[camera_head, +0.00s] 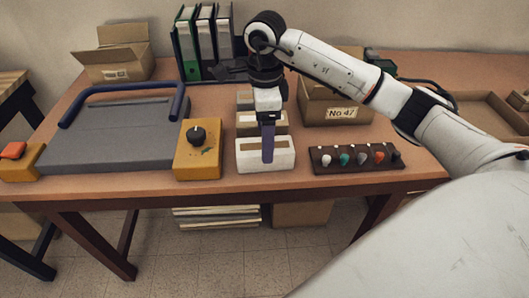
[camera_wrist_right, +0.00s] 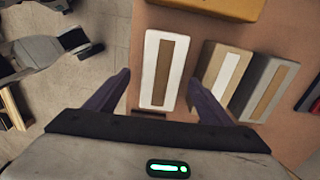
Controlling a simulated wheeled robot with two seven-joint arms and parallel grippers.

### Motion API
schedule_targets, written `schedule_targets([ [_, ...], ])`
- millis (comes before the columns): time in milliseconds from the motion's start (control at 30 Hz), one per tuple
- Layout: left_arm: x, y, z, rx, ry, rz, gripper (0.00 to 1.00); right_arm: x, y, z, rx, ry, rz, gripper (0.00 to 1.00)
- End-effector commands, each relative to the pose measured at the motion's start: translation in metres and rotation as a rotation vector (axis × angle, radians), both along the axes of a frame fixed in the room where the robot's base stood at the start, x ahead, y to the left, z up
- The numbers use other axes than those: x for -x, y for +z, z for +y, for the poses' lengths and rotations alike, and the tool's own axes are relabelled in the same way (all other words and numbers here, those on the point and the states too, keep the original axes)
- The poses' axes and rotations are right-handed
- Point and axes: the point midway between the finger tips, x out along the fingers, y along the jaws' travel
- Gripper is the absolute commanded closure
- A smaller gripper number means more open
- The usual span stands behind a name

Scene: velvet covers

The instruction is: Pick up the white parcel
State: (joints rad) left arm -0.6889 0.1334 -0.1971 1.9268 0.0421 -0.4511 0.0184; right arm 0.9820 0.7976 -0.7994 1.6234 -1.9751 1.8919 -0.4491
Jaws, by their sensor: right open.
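The white parcel (camera_head: 281,146) lies near the front edge of the table, with a brown strip along its top. It also shows in the right wrist view (camera_wrist_right: 152,69), between my fingers. My right gripper (camera_head: 267,158) points down over the white parcel, and its purple fingers show. In the right wrist view my right gripper (camera_wrist_right: 160,92) is open, one finger on each side of the parcel, with gaps and no visible contact.
Behind the parcel are a tan parcel (camera_wrist_right: 222,72) and a grey parcel (camera_wrist_right: 263,88). A yellow box with a black knob (camera_head: 198,160) stands left of it. A dark rack of coloured knobs (camera_head: 355,167) lies right. Box No 47 (camera_head: 322,113) is behind.

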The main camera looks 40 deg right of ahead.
Motion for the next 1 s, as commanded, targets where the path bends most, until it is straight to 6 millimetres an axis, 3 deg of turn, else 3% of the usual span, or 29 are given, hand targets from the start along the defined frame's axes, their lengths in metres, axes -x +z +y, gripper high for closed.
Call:
schedule_targets([
  [233,0.0,0.004,0.001,0.002,0.002,-0.001,0.69,-0.002,-0.037,-0.001,-0.001,0.0,0.003,0.25],
  [567,0.001,0.003,0.003,-0.003,0.005,0.002,0.69,-0.002,-0.045,-0.001,-0.001,0.0,0.0,0.25],
  [900,-0.001,0.003,0.003,-0.003,0.006,-0.001,0.69,-0.002,-0.045,-0.001,-0.001,0.0,0.0,0.81],
  [1000,-0.001,0.004,0.003,-0.003,0.005,-0.002,0.69,-0.003,-0.043,-0.001,-0.002,0.0,-0.002,0.83],
])
